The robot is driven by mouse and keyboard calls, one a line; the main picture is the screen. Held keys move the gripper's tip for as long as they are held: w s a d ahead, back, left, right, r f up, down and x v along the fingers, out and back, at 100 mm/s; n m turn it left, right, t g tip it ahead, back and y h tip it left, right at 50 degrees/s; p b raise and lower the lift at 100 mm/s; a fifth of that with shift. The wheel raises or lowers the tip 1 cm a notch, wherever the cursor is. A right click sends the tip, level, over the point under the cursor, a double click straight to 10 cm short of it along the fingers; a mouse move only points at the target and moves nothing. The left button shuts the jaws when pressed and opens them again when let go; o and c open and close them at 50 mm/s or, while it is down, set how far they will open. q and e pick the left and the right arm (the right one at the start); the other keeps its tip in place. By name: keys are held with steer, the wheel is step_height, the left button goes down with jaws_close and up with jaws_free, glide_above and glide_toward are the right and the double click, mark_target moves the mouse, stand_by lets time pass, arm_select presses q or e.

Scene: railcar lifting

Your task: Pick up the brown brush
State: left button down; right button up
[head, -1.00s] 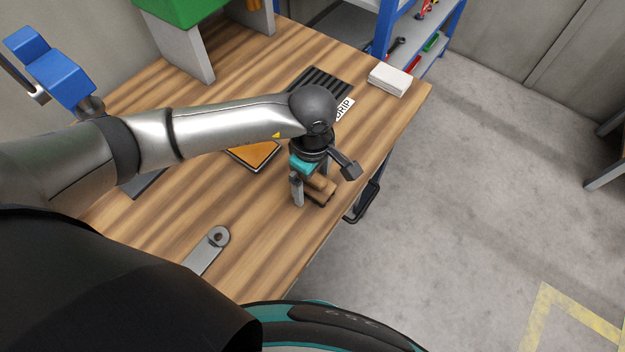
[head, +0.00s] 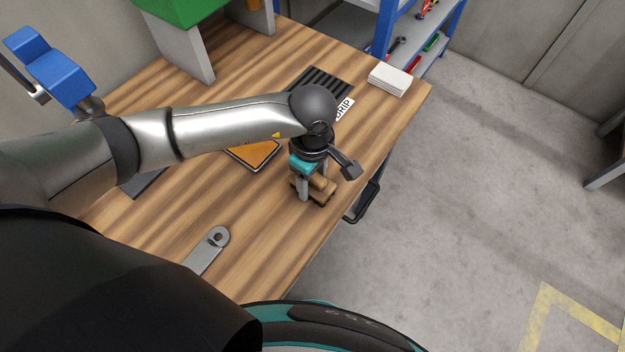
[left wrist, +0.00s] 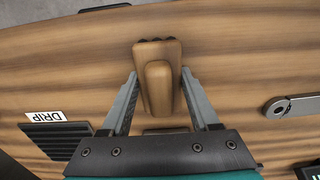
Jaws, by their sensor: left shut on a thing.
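The brown brush (head: 325,188) is at the front right edge of the wooden table, partly hidden by my left gripper in the head view. In the left wrist view the brush (left wrist: 157,80) has a raised wooden grip on a wider body, with dark bristle tips at its far end. My left gripper (head: 310,194) points down at the brush. I cannot tell whether the brush touches the table. My right gripper is not in view.
A grey metal link (head: 208,250) lies on the table (head: 165,245) near the front. A blue shelf (head: 385,30) stands behind the table. The floor at right is mostly clear.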

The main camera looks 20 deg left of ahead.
arm_select(q)
step_height(320, 180, up, 20)
stand_by(0.6)
steer(key=c, duration=0.7)
jaws_free()
steer(key=c, duration=0.6)
